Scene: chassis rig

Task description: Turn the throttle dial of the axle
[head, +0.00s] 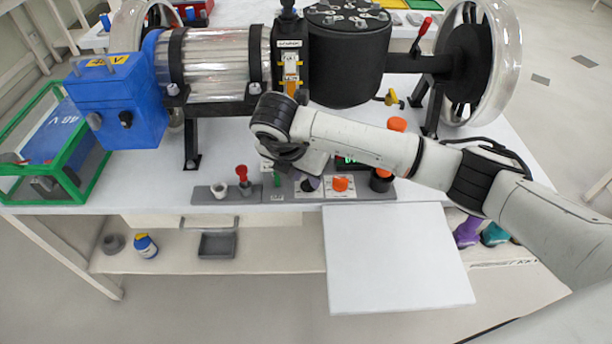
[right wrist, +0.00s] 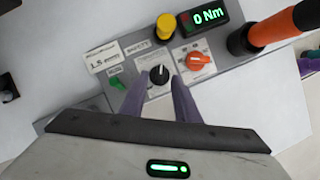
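The axle rig spans the table in the head view, with a black drum (head: 348,62) and clear wheels at its ends. In the right wrist view a black dial (right wrist: 159,74) with a white pointer sits on a white label on the grey control panel (right wrist: 222,76). The label's text is too small to read surely. My right gripper (right wrist: 161,80) is open, its two purple fingers on either side of the black dial. I cannot tell whether they touch it. My left gripper is not in view.
An orange-topped lever (right wrist: 275,29) stands right. A blue box (head: 117,105) is at left.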

